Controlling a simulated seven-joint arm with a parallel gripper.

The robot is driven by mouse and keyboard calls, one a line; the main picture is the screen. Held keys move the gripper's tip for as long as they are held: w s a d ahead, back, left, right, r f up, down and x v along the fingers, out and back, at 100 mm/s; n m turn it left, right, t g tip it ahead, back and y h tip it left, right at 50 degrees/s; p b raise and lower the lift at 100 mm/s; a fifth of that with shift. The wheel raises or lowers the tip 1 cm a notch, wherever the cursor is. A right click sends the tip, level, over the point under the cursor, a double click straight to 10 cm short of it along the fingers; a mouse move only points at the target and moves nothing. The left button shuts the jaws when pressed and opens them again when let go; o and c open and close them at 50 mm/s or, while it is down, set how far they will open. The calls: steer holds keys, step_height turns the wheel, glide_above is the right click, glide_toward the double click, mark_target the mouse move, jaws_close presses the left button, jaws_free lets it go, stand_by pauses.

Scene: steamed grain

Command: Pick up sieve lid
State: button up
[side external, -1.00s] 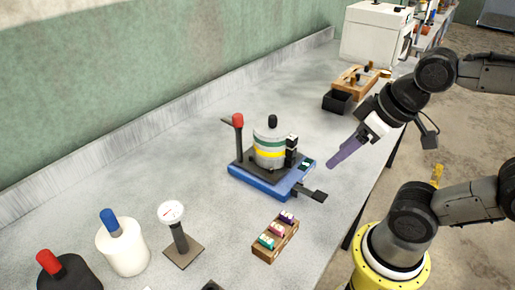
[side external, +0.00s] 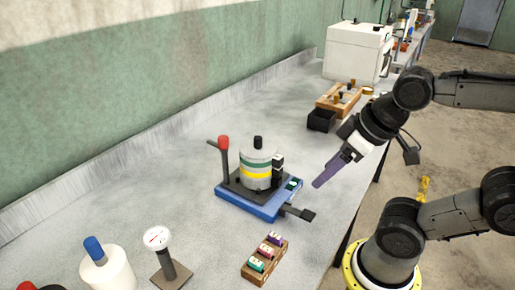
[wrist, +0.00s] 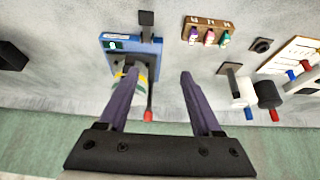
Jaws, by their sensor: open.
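The sieve lid (side external: 257,153) is the pale round top with a black knob on a cylindrical sieve stack. The stack (side external: 256,169) has green and yellow bands and stands upright on a blue shaker base (side external: 258,205). My gripper (side external: 318,184) has purple fingers. It is open and empty, above the bench to the right of the stack and apart from it. In the wrist view, the open fingers (wrist: 160,78) reach toward the bench. The stack (wrist: 143,73) is partly hidden behind the left finger there, and its lid is not clear.
A red-knobbed lever (side external: 223,143) rises left of the stack, and a black clamp (side external: 278,165) stands at its right. A wooden rack with several small vials (side external: 264,258) lies in front. A dial gauge (side external: 157,238) stands nearer the camera. A black bin (side external: 321,121) sits behind.

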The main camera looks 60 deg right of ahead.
steer(key=shift+c, duration=0.2)
stand_by(0.4)
steer(key=w+d+r+m+g, duration=0.2)
steer(key=w+r+m+g, duration=0.1)
steer(key=w+r+m, duration=0.7)
steer(key=m+g, duration=0.3)
steer(key=m, duration=0.2)
glide_above(258, 137)
steer(key=f, duration=0.8)
steer(key=shift+s+a, duration=0.15)
steer(key=shift+s, duration=0.05)
steer(key=shift+w+f, duration=0.2)
steer(key=shift+f, duration=2.95)
jaws_close()
